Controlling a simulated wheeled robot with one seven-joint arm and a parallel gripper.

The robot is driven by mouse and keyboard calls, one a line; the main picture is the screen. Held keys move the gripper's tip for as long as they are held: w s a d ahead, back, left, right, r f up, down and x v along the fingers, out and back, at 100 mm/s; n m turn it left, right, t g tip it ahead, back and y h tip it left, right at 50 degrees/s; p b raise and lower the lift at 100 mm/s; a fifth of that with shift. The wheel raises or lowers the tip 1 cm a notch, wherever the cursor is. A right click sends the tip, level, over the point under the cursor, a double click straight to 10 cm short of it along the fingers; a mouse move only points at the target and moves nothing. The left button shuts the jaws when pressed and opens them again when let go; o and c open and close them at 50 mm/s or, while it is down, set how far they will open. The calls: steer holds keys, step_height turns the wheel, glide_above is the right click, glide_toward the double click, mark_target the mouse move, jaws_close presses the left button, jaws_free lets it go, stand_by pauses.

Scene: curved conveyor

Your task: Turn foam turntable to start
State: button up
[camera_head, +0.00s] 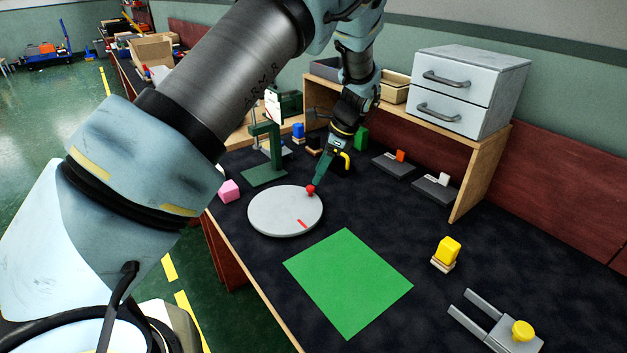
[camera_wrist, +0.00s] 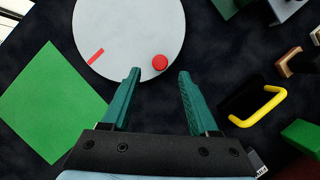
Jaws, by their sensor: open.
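The turntable is a round light-grey disc (camera_head: 275,212) lying on the dark table; it also fills the top of the wrist view (camera_wrist: 125,25). A red knob (camera_head: 310,189) stands near its rim, and a red stripe (camera_head: 302,224) marks another part of the rim. In the wrist view the knob (camera_wrist: 160,63) lies ahead of and between the two green fingers, with the stripe (camera_wrist: 96,56) to its left. My gripper (camera_wrist: 158,72) is open and empty, its tips close to the knob. I cannot tell whether a finger touches the knob.
A green mat (camera_head: 348,283) lies in front of the disc. A yellow handle (camera_wrist: 262,107) is right of my gripper. A wooden shelf with a drawer unit (camera_head: 465,90) stands at the back.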

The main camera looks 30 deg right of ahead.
mark_target(311, 187)
steer(key=shift+p+x, duration=0.4)
steer(key=shift+x, duration=2.05)
jaws_close()
